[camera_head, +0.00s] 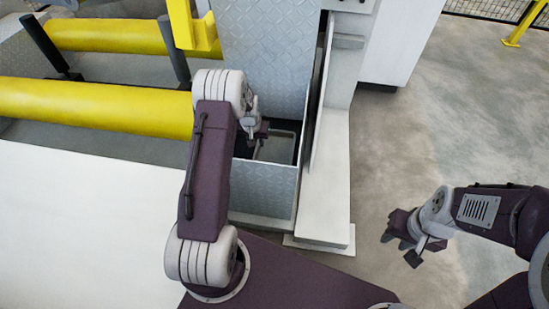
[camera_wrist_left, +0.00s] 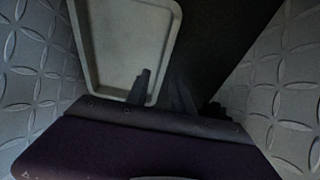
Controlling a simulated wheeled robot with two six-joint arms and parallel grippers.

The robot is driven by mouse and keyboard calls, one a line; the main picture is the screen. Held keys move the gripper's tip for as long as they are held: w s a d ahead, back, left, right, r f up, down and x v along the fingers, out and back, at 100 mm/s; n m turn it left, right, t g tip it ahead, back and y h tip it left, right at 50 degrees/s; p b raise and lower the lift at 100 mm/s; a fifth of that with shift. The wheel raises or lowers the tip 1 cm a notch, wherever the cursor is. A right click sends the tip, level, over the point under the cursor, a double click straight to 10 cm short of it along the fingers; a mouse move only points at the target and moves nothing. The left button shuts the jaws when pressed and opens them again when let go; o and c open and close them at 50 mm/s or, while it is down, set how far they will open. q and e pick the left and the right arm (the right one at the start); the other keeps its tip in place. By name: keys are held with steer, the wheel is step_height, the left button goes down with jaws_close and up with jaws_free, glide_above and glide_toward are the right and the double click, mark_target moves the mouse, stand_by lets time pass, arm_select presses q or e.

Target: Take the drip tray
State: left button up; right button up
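The drip tray is a shallow light grey tray with a raised rim and rounded corners. It shows in the head view (camera_head: 276,149), down inside the metal-walled recess, and in the left wrist view (camera_wrist_left: 122,45) at the upper left. My left gripper (camera_head: 259,134) is over the recess beside the tray. In the left wrist view its dark fingers (camera_wrist_left: 162,92) are apart, one in front of the tray's inside near a corner, the other past its rim. I cannot tell whether they touch it. My right gripper (camera_head: 396,250) is open and empty over the floor at the right.
Patterned metal plate walls (camera_head: 262,192) enclose the recess closely around my left gripper. A white upright frame (camera_head: 325,190) stands to its right. Yellow rollers (camera_head: 95,105) lie to the left. The concrete floor (camera_head: 440,130) at the right is clear.

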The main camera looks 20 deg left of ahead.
arm_select(q)
steer(key=b+x, duration=0.5)
steer(key=shift+f, duration=0.15)
steer(key=shift+a+r, duration=0.1)
steer(key=shift+r, duration=0.1)
jaws_close()
stand_by(1.0)
